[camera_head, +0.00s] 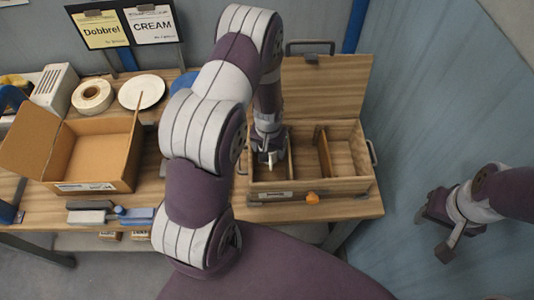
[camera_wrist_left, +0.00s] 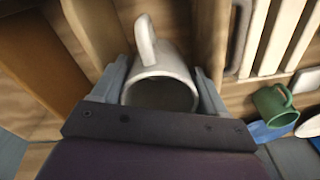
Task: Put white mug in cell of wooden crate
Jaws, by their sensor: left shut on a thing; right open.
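The white mug (camera_wrist_left: 160,72) sits between the two fingers of my left gripper (camera_wrist_left: 160,88) in the left wrist view, its handle pointing up in the picture. In the head view, my left gripper (camera_head: 268,155) reaches down into the left cell of the open wooden crate (camera_head: 312,186), shut on the mug. The arm and gripper mostly hide the mug there. Crate walls (camera_wrist_left: 95,30) show beside the mug in the left wrist view; I cannot tell if it touches the crate floor. My right gripper (camera_head: 438,236) is open and empty, right of the table.
Wooden dividers (camera_head: 323,152) split the crate, and its lid (camera_head: 325,88) stands open behind. A cardboard box (camera_head: 95,155), a white plate (camera_head: 142,92) and a tape roll (camera_head: 92,96) are at left. An orange item (camera_head: 312,198) is at the crate's front. A green mug (camera_wrist_left: 275,104) shows in the left wrist view.

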